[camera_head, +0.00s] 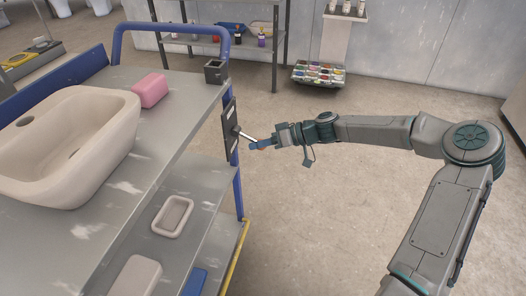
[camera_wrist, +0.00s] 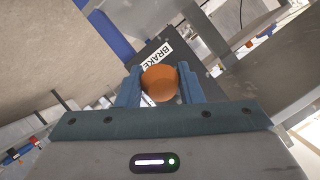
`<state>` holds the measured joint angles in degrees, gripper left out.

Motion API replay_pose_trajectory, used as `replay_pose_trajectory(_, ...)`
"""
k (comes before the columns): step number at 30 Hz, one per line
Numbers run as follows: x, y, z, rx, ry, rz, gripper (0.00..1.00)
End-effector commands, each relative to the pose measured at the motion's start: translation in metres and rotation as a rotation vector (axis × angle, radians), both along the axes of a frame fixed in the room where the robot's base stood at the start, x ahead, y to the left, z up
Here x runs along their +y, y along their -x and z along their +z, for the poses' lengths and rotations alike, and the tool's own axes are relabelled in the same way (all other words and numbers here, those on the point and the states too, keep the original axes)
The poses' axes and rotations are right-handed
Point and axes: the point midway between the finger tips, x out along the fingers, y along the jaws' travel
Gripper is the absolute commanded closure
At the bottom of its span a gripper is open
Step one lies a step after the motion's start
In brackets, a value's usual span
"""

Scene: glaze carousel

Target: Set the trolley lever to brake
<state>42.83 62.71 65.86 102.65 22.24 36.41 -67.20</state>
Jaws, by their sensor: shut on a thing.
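The trolley (camera_head: 190,90) stands at the left with grey shelves and a blue frame. A dark lever plate (camera_head: 230,128) is fixed on its near right end. The lever (camera_head: 246,137) sticks out from the plate toward my gripper (camera_head: 262,145). In the wrist view, the lever's orange knob (camera_wrist: 159,83) sits between the two blue fingers of my gripper (camera_wrist: 160,90), which are shut on it. A white BRAKE label (camera_wrist: 157,54) shows on the dark plate just beyond the knob. The knob hides part of the plate and most of the lever shaft.
A beige basin (camera_head: 110,110) and a pink block (camera_head: 150,89) lie on the trolley top, with a dark square holder (camera_head: 215,71) at its corner. A small pale tray (camera_head: 173,216) lies on a lower shelf. The floor (camera_head: 320,220) right of the trolley is clear.

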Motion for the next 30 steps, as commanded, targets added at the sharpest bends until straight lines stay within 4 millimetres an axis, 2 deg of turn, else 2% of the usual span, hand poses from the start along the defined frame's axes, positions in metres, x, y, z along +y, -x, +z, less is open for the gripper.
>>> replay_pose_trajectory(1, 0.0014, 0.0003, -0.0098, -0.003, -0.032, 0.000, 1.00)
replay_pose_trajectory(5, 0.0043, -0.0003, -0.0129, -0.017, -0.093, 0.001, 1.00)
replay_pose_trajectory(13, 0.0077, -0.0010, -0.0142, -0.035, -0.161, 0.001, 1.00)
replay_pose_trajectory(27, 0.0086, -0.0010, -0.0137, -0.035, -0.173, 0.002, 1.00)
replay_pose_trajectory(28, 0.0086, -0.0010, -0.0138, -0.035, -0.173, 0.002, 0.64)
replay_pose_trajectory(30, 0.0085, -0.0010, -0.0138, -0.035, -0.172, 0.001, 0.46)
